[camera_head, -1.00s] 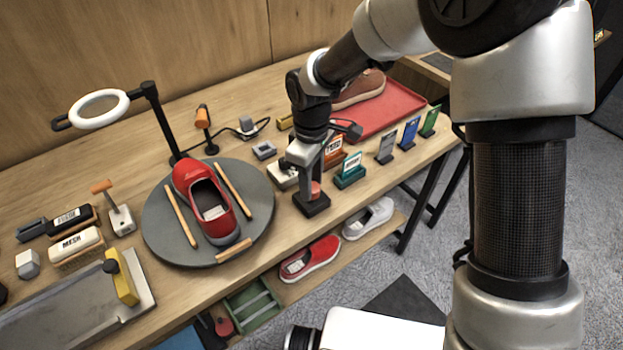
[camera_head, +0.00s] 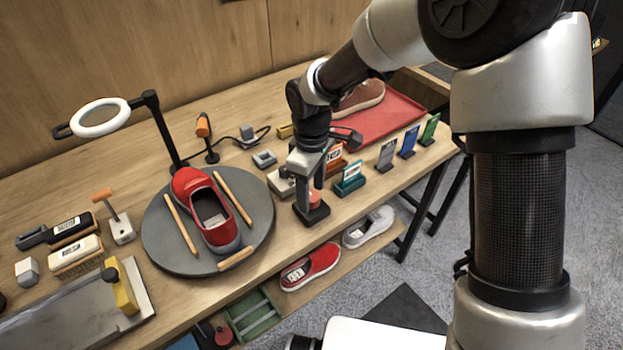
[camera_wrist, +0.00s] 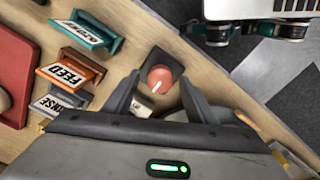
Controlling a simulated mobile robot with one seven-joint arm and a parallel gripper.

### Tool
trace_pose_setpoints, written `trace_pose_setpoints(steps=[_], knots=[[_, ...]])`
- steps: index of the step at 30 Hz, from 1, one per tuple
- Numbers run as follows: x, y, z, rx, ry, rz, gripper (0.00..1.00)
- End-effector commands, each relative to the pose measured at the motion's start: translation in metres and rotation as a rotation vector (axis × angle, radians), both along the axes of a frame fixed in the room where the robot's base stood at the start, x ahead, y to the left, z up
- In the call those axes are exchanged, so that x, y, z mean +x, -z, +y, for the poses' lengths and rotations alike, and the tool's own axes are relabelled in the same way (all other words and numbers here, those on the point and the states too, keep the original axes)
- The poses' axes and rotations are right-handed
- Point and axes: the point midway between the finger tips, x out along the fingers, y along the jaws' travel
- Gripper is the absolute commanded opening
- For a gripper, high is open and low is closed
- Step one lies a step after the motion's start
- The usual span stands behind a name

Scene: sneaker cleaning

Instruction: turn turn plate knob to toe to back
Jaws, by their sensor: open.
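The turn plate (camera_head: 160,245) is a round grey disc on the bench, with a red sneaker (camera_head: 207,210) between wooden rails on it. The sneaker's toe points to the back of the bench. The knob (camera_head: 315,197) is a round reddish knob on a black base, right of the plate; in the wrist view the knob (camera_wrist: 160,78) has a white mark pointing down and right. My gripper (camera_wrist: 158,95) is open, with one finger on either side of the knob and the knob a little beyond the fingertips. In the head view my gripper (camera_head: 309,178) hangs over the knob and partly hides it.
Label cards stand right of the knob, including a teal one (camera_head: 350,178). A red tray (camera_head: 405,110) with a brown shoe lies behind them. A ring lamp (camera_head: 100,117) rises behind the plate. A red shoe (camera_head: 310,267) and a white shoe (camera_head: 368,227) sit on the lower shelf.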

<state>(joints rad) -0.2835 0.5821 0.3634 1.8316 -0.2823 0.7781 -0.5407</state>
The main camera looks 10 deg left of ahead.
Motion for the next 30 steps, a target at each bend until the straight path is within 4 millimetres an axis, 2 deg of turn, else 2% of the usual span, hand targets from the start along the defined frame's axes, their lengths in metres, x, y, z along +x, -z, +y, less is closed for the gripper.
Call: trace_pose_setpoints(steps=[5,15,21,25,30], knots=[[0.001,-0.022,0.0,0.002,0.002,-0.004,0.51],[0.002,-0.105,0.0,0.004,0.002,-0.006,0.51],[0.001,-0.147,0.0,0.003,0.001,-0.005,0.51],[0.0,-0.163,0.0,0.001,0.0,-0.002,0.51],[0.0,-0.173,0.0,0.001,-0.001,-0.002,0.51]])
